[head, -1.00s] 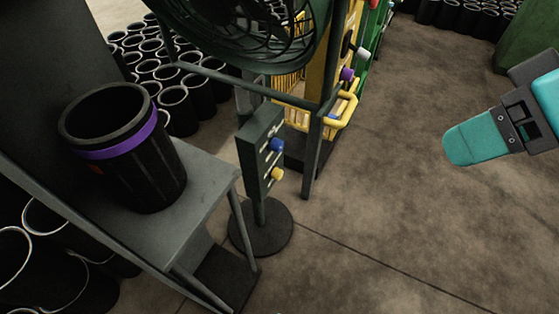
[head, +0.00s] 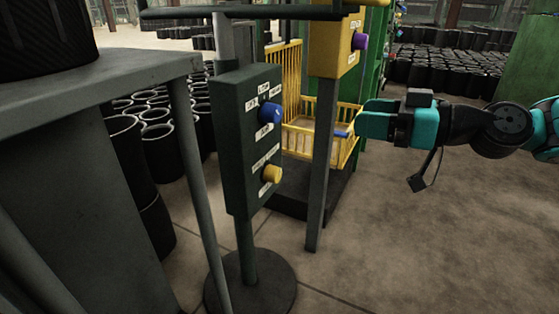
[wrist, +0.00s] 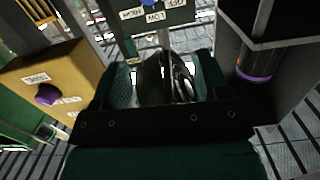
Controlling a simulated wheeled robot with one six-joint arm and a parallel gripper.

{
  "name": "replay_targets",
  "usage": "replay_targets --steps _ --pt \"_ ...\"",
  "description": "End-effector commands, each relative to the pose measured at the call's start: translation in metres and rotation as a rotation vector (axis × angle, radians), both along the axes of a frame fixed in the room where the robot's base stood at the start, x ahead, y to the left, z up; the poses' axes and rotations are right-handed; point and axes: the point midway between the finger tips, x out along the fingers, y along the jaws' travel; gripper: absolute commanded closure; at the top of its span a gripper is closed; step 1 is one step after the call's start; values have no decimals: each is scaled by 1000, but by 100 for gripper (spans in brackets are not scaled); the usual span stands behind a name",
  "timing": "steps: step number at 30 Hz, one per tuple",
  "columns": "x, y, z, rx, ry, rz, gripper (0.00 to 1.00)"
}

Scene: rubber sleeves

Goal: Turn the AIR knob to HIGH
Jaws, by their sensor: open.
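A dark green control box (head: 240,135) stands on a pedestal in the head view. It carries a blue knob (head: 270,113) above a yellow knob (head: 271,174), each with small white labels around it. In the wrist view the blue knob (wrist: 150,3) is cut off at the top edge, near labels reading HIGH, LOW and OFF. I cannot read the word AIR on any label. My gripper (head: 360,122) is open, to the right of the control box and apart from both knobs. Its two fingers (wrist: 160,75) show in the wrist view with no held object apparent.
A grey post (head: 322,170) stands between the box and my gripper. A yellow box (head: 335,45) with a purple knob (head: 361,41) is behind. A grey table (head: 120,75) bears a black sleeve (head: 45,35) at left. Floor at right is clear.

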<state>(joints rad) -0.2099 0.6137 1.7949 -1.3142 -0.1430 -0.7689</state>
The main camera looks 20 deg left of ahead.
Motion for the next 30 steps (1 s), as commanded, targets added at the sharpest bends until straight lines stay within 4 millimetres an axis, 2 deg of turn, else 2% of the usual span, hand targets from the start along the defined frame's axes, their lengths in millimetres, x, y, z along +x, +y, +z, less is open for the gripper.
replay_targets --steps 1,3,8,11,14,24,30 --pt "5 1 -26 26 -11 -1 32" --pt "10 2 -34 56 -27 -3 32" --pt "15 5 -40 88 -46 -6 32" --pt "16 14 -40 91 -47 -6 32" --pt "16 31 -40 90 -48 -3 32" --pt "22 109 -41 91 -49 -3 32" --pt "25 148 -40 91 -47 -4 32"
